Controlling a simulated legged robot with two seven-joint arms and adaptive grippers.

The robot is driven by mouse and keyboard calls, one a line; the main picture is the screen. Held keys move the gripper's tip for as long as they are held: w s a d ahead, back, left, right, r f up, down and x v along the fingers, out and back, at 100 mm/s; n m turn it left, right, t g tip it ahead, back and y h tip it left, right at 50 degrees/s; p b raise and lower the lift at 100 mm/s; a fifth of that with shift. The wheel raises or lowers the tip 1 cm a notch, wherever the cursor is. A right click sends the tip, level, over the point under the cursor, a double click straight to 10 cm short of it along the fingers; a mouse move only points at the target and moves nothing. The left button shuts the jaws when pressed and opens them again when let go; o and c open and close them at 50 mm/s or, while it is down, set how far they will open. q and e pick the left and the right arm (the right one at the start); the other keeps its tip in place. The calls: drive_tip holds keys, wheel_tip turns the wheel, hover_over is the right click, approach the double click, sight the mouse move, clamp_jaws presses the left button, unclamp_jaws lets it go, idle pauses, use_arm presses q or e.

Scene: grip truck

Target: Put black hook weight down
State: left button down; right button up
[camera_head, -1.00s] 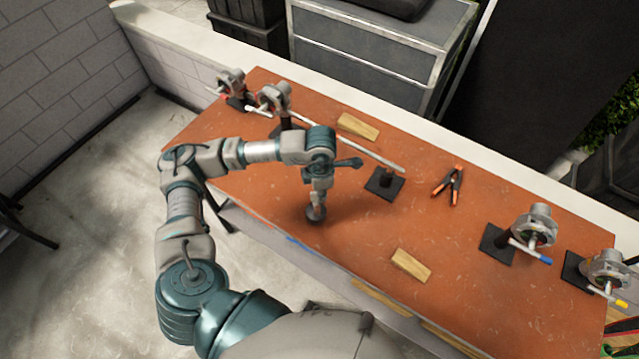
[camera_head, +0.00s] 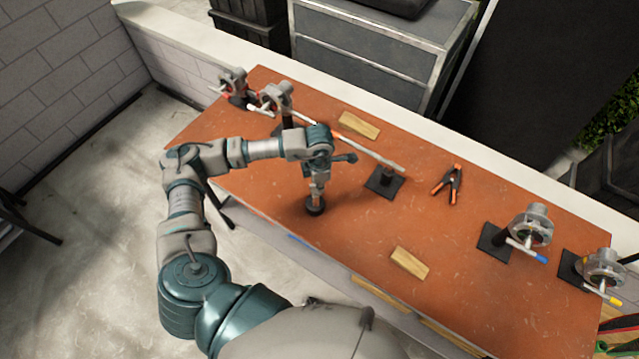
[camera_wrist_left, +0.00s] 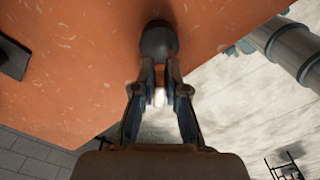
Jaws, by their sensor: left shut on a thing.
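The black hook weight (camera_head: 315,208) is under my left gripper (camera_head: 318,190), near the front edge of the orange-brown table (camera_head: 350,245). It is round and dark, and appears upright at or just above the table top; the head view does not show clearly whether it touches. In the left wrist view the dark weight (camera_wrist_left: 158,42) shows just beyond the fingertips, and my left gripper (camera_wrist_left: 160,85) is shut on its pale hook part. My right gripper is not in view.
Wooden wedges (camera_head: 359,125) (camera_head: 409,263) and an orange-black clamp (camera_head: 447,184) lie on the table. Valve-like fixtures (camera_head: 528,228) stand at the right and far left. The table between the gripper and the front wedge is clear.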

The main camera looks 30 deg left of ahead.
use_arm(q)
drive_tip(key=c, duration=1.6)
unclamp_jaws()
drive_tip(key=shift+f, duration=0.1)
drive_tip(key=shift+c, duration=0.2)
drive_tip(key=o, duration=0.4)
drive_tip(key=shift+o, duration=0.2)
wheel_tip(320, 180, up, 12)
drive_tip(key=b, duration=0.1)
